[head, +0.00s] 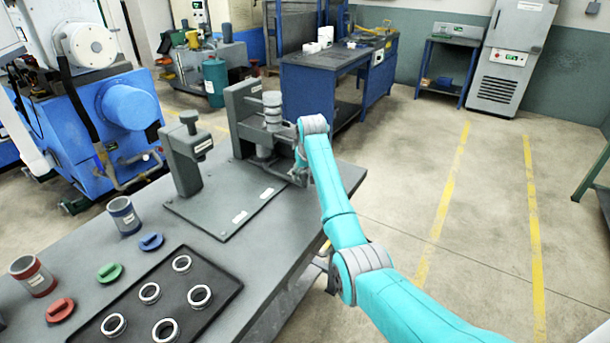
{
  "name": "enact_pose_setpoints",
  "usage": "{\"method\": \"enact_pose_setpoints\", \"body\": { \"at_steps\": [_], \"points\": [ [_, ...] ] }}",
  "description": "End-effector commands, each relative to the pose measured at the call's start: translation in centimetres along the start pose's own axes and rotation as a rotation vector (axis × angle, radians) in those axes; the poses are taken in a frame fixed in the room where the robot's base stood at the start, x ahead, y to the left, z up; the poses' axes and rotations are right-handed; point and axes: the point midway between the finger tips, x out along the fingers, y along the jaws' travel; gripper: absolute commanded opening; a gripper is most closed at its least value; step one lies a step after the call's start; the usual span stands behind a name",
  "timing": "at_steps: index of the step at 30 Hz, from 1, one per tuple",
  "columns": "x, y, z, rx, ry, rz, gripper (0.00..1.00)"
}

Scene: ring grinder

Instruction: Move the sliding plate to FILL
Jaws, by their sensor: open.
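The ring grinder (252,118) is a grey machine with an upright frame and a stacked cylinder part, standing on a flat grey base plate (215,208). The base plate carries two small white labels, too small to read. I cannot clearly pick out the sliding plate; it may be among the parts near the grinder's column, partly hidden by my arm. My gripper (299,168) is at the right side of the grinder, close beside it, pointing down from my teal arm. It is open; its fingers are small and partly hidden, and I cannot tell if they touch anything.
A grey post-like unit (185,153) stands on the base plate's left. A black tray (218,284) with several metal rings lies in front. Red and blue canisters (124,214) and red, green and blue lids (110,272) sit left. Open floor lies right of the bench.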

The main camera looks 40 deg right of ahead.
Motion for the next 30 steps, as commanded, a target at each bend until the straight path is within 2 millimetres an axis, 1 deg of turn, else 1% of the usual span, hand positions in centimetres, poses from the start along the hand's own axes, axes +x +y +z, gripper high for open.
{"method": "enact_pose_setpoints", "body": {
  "at_steps": [9,15,21,30],
  "points": [
    [-6.1,0.1,-0.1,0.001,0.006,0.0,0.59],
    [-9.2,0.1,-0.1,0.001,0.005,0.001,0.59],
    [-10.7,0.2,-0.1,0.001,0.004,0.001,0.59],
    [-10.9,0.1,-0.1,0.001,0.002,0.001,0.59]
  ]
}}
